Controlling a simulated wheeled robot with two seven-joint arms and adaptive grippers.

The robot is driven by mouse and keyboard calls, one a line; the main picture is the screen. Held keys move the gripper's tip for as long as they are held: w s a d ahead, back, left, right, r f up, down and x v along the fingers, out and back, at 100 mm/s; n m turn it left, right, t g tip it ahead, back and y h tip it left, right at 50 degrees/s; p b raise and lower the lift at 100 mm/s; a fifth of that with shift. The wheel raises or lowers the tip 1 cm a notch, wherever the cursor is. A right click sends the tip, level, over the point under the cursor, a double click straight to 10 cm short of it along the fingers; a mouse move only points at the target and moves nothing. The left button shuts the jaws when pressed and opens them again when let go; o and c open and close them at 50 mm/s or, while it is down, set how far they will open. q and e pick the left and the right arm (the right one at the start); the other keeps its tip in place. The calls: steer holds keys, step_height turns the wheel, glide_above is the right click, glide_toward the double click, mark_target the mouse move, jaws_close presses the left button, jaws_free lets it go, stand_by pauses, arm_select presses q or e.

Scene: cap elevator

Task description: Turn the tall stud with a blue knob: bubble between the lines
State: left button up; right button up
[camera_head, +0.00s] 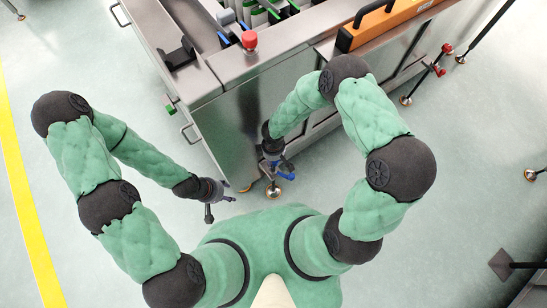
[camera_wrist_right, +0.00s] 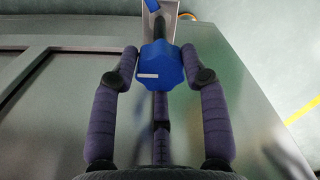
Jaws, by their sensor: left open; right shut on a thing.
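The blue knob (camera_wrist_right: 160,66) sits between the two fingers of my right gripper (camera_wrist_right: 160,55), with a white mark on its face. In the head view my right gripper (camera_head: 274,158) is shut on it at the machine's near lower corner, and blue (camera_head: 286,175) shows below the gripper. A round metal foot (camera_head: 273,192) stands on the floor beneath. My left gripper (camera_head: 222,197) is open and empty, apart from the machine, to the left of the foot. An orange level-like bar (camera_head: 388,22) with a black handle lies on the machine's top; no bubble can be made out.
The steel machine (camera_head: 232,110) fills the upper middle, with a red button (camera_head: 249,40) on top and handles on its left side. Other feet (camera_head: 405,100) stand along its right side. A yellow line (camera_head: 25,200) marks the floor at left. Floor around my left gripper is clear.

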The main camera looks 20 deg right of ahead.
steer(key=shift+w+a+r, duration=0.1)
steer(key=shift+w+r, duration=0.15)
steer(key=shift+w, duration=0.15)
steer(key=o, duration=1.1)
steer(key=shift+s+f, duration=0.1)
steer(key=shift+s, duration=0.1)
step_height(320, 180, up, 12)
steer(key=shift+s, duration=0.1)
